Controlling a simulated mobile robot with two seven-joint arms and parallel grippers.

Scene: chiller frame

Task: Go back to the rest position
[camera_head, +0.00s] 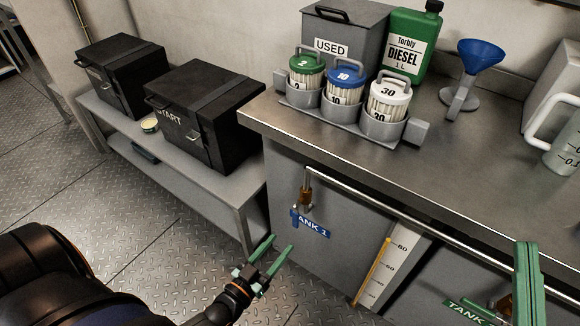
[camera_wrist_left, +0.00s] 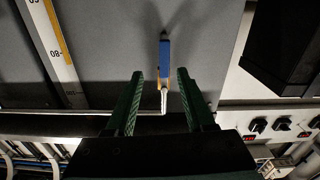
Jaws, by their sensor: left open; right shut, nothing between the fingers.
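My left gripper (camera_head: 268,258) is open in the head view, in front of the grey cabinet's left end and below the blue TANK 1 tag (camera_head: 310,224). Its two green fingers also show in the left wrist view (camera_wrist_left: 160,98), apart. A blue and orange piece (camera_wrist_left: 164,60) appears between them there, and I cannot tell its distance. My right gripper (camera_head: 528,270) is at the right edge of the head view, in front of the cabinet rail. Its green fingers are together with nothing seen between them. Its arm is mostly out of view.
A metal rail (camera_head: 400,218) runs along the cabinet front, with a level gauge (camera_head: 385,262) below. The counter (camera_head: 440,165) holds several filters, a green diesel can (camera_head: 410,45) and a blue funnel (camera_head: 482,55). Black cases (camera_head: 205,110) stand on a low bench (camera_head: 190,180). Floor is clear at left.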

